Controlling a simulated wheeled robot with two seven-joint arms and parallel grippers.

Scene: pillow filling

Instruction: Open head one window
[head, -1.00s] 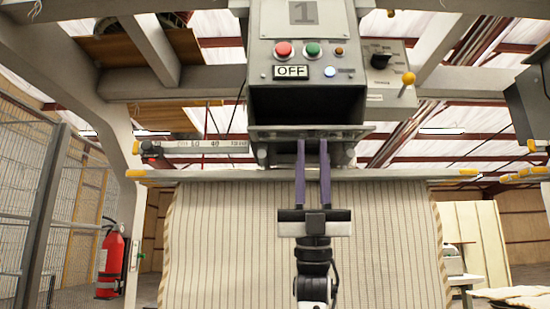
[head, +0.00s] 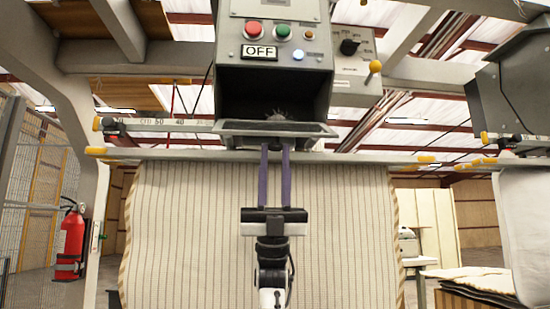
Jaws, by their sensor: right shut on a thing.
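Head one is the grey box with a red button, a green button and an OFF display (head: 259,52). Below them is its dark opening (head: 250,95), with a small pale spiky part visible inside. The window (head: 232,128) appears as a thin flat panel along the bottom edge of the opening, seen nearly edge-on and swung outward. My right gripper (head: 275,149) comes up from below. Its two purple fingers are shut on the window's lower middle edge; the exact contact is partly hidden. My left gripper is not in view.
A striped fabric sheet (head: 180,230) hangs behind my right arm. A ruler rail (head: 170,125) and a crossbar run beside and below the head. A second grey head (head: 505,100) is at right. A fire extinguisher (head: 70,240) stands at left by a mesh fence.

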